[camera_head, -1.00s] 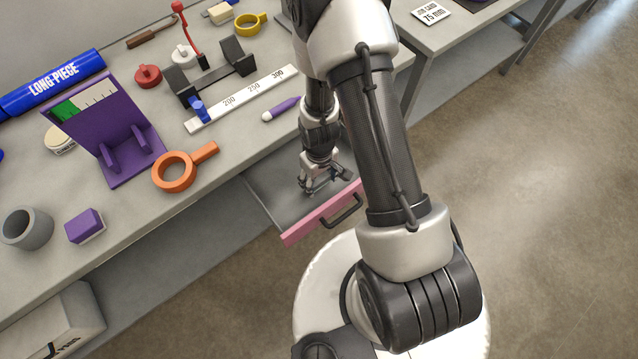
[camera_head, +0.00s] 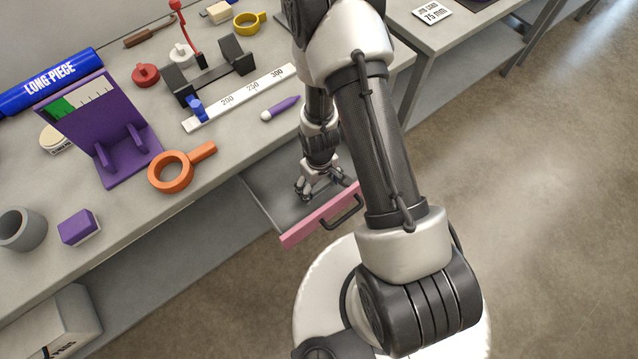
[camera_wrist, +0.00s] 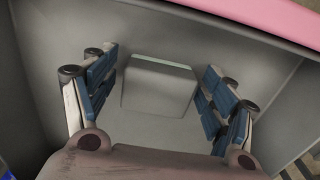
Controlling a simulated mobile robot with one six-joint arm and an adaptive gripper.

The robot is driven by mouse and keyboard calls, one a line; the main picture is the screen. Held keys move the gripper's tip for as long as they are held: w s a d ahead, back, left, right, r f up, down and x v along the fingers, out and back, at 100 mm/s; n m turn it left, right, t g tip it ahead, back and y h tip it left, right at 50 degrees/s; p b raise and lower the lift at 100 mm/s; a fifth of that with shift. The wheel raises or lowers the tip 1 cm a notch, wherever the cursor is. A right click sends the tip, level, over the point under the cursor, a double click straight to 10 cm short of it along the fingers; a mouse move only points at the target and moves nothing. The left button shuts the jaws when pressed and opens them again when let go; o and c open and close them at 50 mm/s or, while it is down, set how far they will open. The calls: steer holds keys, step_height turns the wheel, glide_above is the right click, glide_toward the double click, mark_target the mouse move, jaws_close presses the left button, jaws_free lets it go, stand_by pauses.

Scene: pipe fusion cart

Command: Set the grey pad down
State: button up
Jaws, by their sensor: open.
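The grey pad (camera_wrist: 158,86) is a small grey block with a pale top edge. In the wrist view it rests on the floor of the open drawer, between my spread fingers, with a gap on both sides. My gripper (camera_wrist: 158,92) is open and holds nothing. In the head view my gripper (camera_head: 308,192) reaches down into the drawer (camera_head: 272,208), which has a pink front (camera_head: 318,218) and a dark handle. The pad cannot be made out there.
On the bench above the drawer lie an orange ring with a handle (camera_head: 171,172), a purple-and-white block (camera_head: 79,228), a purple marker (camera_head: 281,108) and a white ruler (camera_head: 240,97). The drawer walls stand close around my gripper.

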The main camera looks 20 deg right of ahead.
step_height(320, 180, up, 12)
steer(key=p, duration=0.5)
step_height(320, 180, up, 21)
steer(key=m+t, duration=0.2)
glide_above(319, 184)
steer(key=s+r+m+t, duration=0.1)
steer(key=s+r+t, duration=0.1)
steer(key=s+r, duration=1.2)
steer(key=shift+s+a+m+t, duration=0.15)
steer(key=shift+s+m+t, duration=0.05)
steer(key=shift+m+t, duration=0.1)
steer(key=shift+f, duration=0.1)
